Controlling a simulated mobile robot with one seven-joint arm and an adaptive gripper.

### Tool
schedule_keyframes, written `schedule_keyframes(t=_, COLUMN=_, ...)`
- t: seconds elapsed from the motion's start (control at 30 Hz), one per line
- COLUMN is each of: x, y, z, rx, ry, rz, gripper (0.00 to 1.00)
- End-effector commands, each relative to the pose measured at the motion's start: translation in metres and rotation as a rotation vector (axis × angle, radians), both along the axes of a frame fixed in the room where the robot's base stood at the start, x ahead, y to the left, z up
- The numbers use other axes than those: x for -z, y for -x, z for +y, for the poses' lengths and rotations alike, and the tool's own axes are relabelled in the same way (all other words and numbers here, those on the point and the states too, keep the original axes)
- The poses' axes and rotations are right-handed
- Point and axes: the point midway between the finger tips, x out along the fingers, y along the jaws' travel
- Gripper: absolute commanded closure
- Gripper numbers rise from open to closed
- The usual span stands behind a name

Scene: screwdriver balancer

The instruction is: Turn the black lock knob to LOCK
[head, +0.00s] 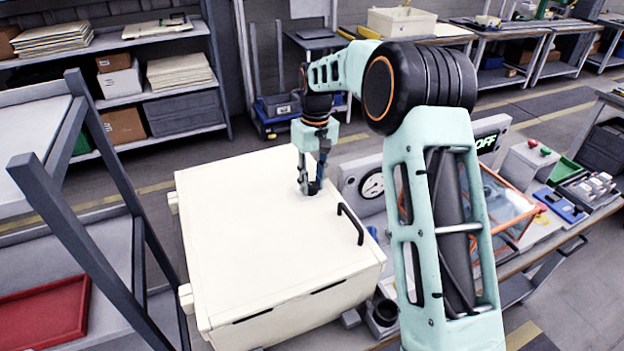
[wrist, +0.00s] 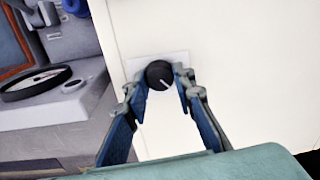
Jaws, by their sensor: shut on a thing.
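The black lock knob (wrist: 159,75) sits on a pale plate (wrist: 172,60) on the cream box. A white pointer line on the knob slants toward the lower right in the wrist view. My gripper (wrist: 160,78) has one finger on each side of the knob and is shut on it. I cannot read any LOCK lettering on the plate.
A black handle (head: 351,224) stands on the box top, close to my gripper. A grey rack (head: 90,220) stands at the left. The left part of the box top is clear.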

Motion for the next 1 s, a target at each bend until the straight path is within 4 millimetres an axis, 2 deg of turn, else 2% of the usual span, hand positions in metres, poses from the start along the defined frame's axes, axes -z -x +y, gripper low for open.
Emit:
schedule_keyframes(t=0.3, x=-0.0006, y=-0.0007, z=0.0000, rx=-0.086, ry=0.000, rz=-0.002, gripper=1.00)
schedule_keyframes(t=0.77, x=-0.0005, y=-0.0007, z=0.0000, rx=-0.096, ry=0.000, rz=-0.002, gripper=1.00)
schedule_keyframes(t=0.8, x=-0.0005, y=-0.0007, z=0.0000, rx=-0.096, ry=0.001, rz=-0.002, gripper=0.72)
schedule_keyframes(t=0.93, x=-0.0004, y=-0.0006, z=0.0002, rx=-0.095, ry=0.000, rz=-0.002, gripper=0.59)
schedule_keyframes(t=1.0, x=-0.0004, y=-0.0004, z=0.0002, rx=-0.095, ry=0.001, rz=-0.001, gripper=0.59)
